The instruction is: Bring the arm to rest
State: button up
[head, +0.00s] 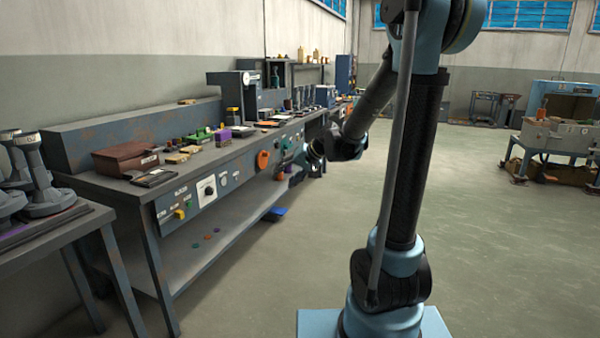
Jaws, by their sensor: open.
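My arm rises on the right of the head view, bends at the top, and hangs down and to the left toward the workbench. My gripper (299,160) is at its far end, small and partly blended with the bench front behind it. It is open, and I see nothing held in it. It appears beside the front edge of the long workbench (178,235), at about the height of the control panel. I cannot tell the exact gap between them.
The bench top carries a brown box (125,158), a purple block (242,131) and several small items. A side table (50,237) with grey devices stands at the left. A blue-grey machine (556,138) is far right. The floor (500,260) right of my arm is clear.

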jog(key=s+d+f+g+h, duration=0.1)
jog(key=s+d+f+h, duration=0.3)
jog(key=s+d, duration=0.8)
jog(key=s+d+f+g+h, duration=0.1)
jog(key=s+d+f+h, duration=0.3)
jog(key=s+d, duration=0.8)
jog(key=s+f, duration=0.1)
jog(key=s, duration=0.6)
jog(key=shift+m, duration=0.4)
jog(key=shift+w+f, duration=0.25)
jog(key=shift+w, duration=0.15)
